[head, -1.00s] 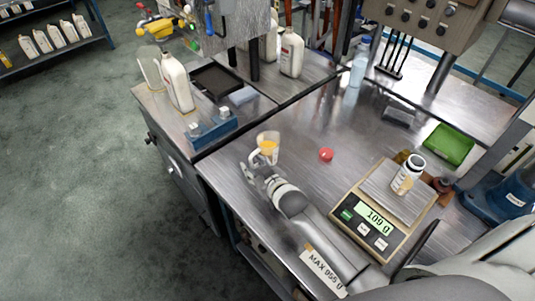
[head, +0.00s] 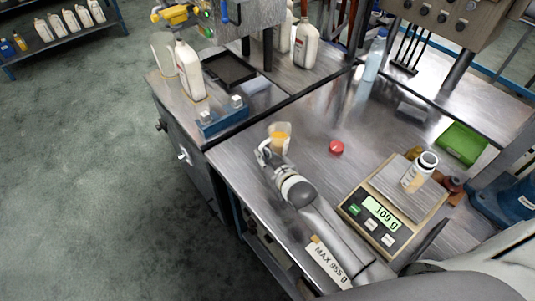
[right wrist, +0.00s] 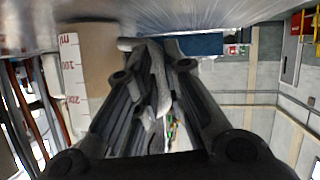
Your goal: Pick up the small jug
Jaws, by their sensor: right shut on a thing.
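The small jug (head: 280,137) is a clear measuring jug with yellow oil in it. It stands upright near the left edge of the steel table, and I cannot tell any gap under it. In the right wrist view its scaled wall (right wrist: 82,75) shows on the left, upside down. My right gripper (head: 265,153) is at the jug's near left side, shut on its handle (right wrist: 159,80). The fingers hide part of the handle. My left gripper is in neither view.
A red cap (head: 336,147) lies right of the jug. A green tray (head: 461,143) is further right. A blue block holder (head: 221,119) and white bottles (head: 188,72) stand back left.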

